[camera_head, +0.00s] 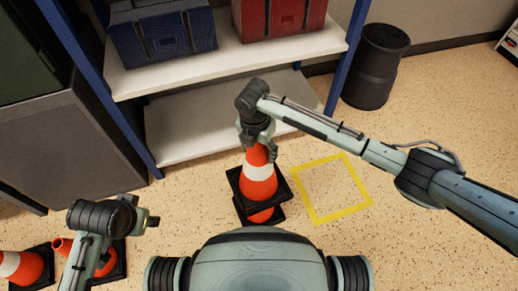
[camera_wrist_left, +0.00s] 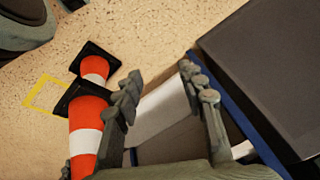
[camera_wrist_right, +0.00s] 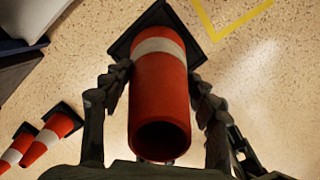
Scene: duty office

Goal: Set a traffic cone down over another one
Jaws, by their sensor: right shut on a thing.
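My right gripper (camera_head: 258,138) is shut on the upper part of an orange cone (camera_head: 258,186) with a white band and black square base. The right wrist view shows the fingers on both sides of this cone (camera_wrist_right: 160,92) and its open top. A second cone (camera_head: 261,215) stands on the floor directly below it. In the left wrist view, part of the lower cone (camera_wrist_left: 96,67) shows beneath the held cone's base (camera_wrist_left: 72,98), so the bases are apart. The lower cone's tip is hidden. My left gripper (camera_head: 150,221) is open and empty (camera_wrist_left: 160,80), left of the cones.
Two more cones (camera_head: 22,266) (camera_head: 105,262) lie near the bottom left. A yellow square outline (camera_head: 343,211) marks bare floor right of the held cone. A shelf (camera_head: 215,125) with blue and red crates stands behind, and a dark bin (camera_head: 375,68) at the back right.

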